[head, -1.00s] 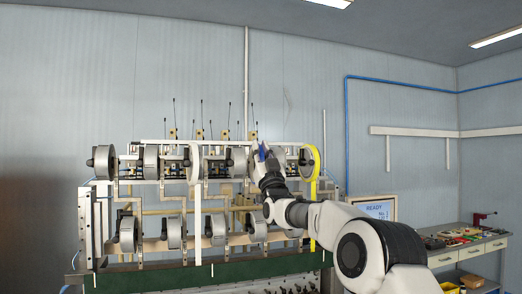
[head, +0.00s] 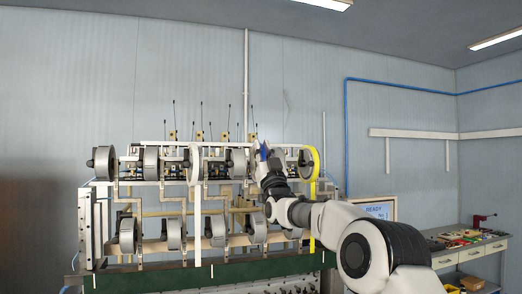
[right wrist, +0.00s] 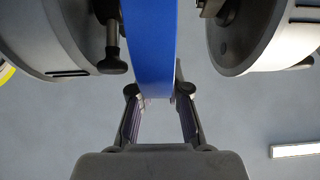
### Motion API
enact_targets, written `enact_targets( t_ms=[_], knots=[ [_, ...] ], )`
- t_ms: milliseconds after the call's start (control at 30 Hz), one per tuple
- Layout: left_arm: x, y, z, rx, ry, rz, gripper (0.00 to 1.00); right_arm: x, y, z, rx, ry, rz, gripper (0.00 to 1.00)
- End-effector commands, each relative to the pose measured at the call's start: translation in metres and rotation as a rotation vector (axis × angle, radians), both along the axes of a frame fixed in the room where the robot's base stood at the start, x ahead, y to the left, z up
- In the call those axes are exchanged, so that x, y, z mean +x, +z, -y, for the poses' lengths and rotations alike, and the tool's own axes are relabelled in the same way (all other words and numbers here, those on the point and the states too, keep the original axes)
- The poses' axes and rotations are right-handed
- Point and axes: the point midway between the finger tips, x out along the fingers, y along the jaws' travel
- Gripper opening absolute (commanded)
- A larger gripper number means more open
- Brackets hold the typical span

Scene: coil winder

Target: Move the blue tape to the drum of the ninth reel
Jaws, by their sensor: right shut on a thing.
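A grey drum stands on each side of the strip there, the left drum (right wrist: 50,35) and the right drum (right wrist: 262,35), with gaps between. Which reel is the ninth cannot be told. The upper reel behind my gripper is partly hidden. My left gripper is not in view.
Several grey reels fill the winder's upper and lower rows, with a yellow band (head: 316,163) on the far right upper reel. Thin rods stand above the frame. A screen (head: 378,209) and a workbench (head: 470,250) with tools stand at the right.

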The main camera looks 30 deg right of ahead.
Motion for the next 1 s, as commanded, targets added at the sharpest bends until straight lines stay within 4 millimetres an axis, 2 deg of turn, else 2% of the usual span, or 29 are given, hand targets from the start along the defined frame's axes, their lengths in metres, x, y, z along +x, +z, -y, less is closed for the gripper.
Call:
enact_targets(
  t_ms=[1000],
  knots=[
    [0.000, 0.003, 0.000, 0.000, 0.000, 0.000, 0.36, -0.008, 0.001, 0.030, 0.000, -0.001, 0.001, 0.00]
  ],
)
